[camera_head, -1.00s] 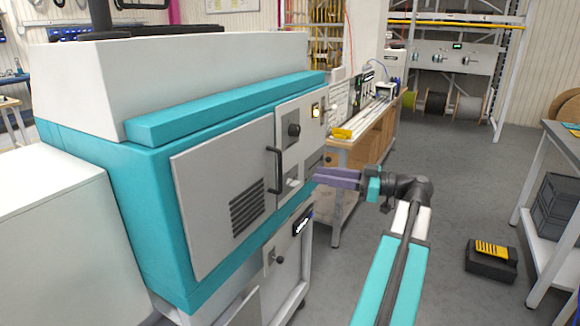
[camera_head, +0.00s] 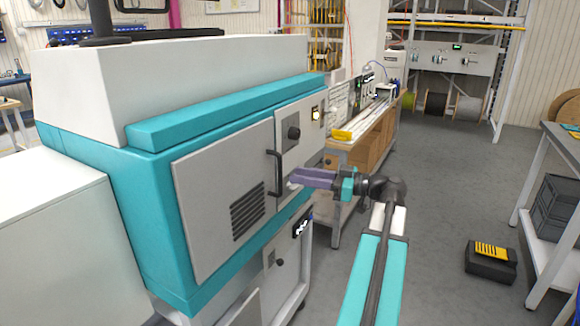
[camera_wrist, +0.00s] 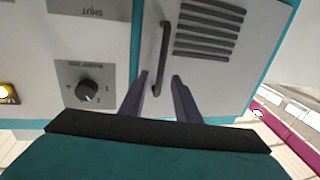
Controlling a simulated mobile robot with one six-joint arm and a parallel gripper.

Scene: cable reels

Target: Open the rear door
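A closed grey door (camera_head: 222,205) with black vent slots is on the side of the teal and white machine (camera_head: 205,85). Its black vertical handle (camera_head: 275,172) is at the right edge. The door (camera_wrist: 236,62) and handle (camera_wrist: 164,45) also show in the wrist view. My gripper (camera_head: 291,179) has purple fingers and is just right of the handle in the head view. In the wrist view my gripper (camera_wrist: 161,75) is open, with the handle's lower end in line between the fingertips. I cannot tell whether they touch it. No label names this door as rear.
A panel with a black knob (camera_head: 293,132) is right of the handle. A white cabinet (camera_head: 60,235) stands left of the machine. A wooden bench (camera_head: 372,150) is behind my arm. A black case (camera_head: 490,262) lies on the floor to the right, with open floor around it.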

